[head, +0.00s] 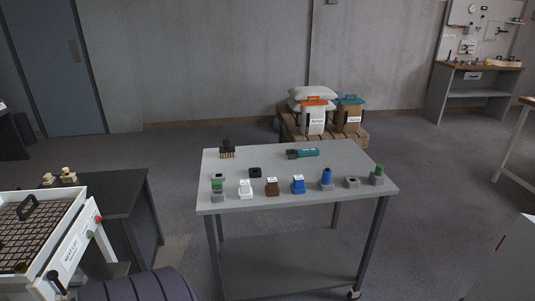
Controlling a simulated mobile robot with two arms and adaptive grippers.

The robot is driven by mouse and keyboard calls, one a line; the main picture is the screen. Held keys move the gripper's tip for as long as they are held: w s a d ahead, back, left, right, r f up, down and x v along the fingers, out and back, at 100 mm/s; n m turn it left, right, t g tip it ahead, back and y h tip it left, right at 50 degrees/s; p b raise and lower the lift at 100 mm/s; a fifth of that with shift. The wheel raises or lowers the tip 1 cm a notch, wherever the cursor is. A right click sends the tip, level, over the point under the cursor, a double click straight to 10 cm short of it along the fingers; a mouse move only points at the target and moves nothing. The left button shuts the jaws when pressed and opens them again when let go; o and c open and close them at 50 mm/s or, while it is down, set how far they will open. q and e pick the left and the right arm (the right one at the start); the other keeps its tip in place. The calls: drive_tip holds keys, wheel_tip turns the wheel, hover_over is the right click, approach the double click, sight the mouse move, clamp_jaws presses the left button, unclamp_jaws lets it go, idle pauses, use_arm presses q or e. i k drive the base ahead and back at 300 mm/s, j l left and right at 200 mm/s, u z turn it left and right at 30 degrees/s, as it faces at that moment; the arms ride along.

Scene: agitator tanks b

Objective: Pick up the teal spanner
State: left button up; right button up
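A teal tool with a dark grey end (307,153), which looks like the spanner, lies flat near the back edge of the grey wheeled table (260,192). Its teal part points right and its dark end points left. Nothing covers it. Neither of my grippers shows in the head view.
A black brush (227,149) stands at the table's back left. Along the front are a white block (246,189), a brown block (272,187), a blue block (298,185) and several grey holders. A white-framed tray machine (65,246) stands front left. Open floor lies right.

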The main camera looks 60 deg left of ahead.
sight(303, 153)
drive_tip(key=u, duration=1.8)
drive_tip(key=i+l+u, duration=0.2)
drive_tip(key=u, duration=0.15)
drive_tip(key=i+l+u, duration=0.3)
drive_tip(key=l+u, duration=0.35)
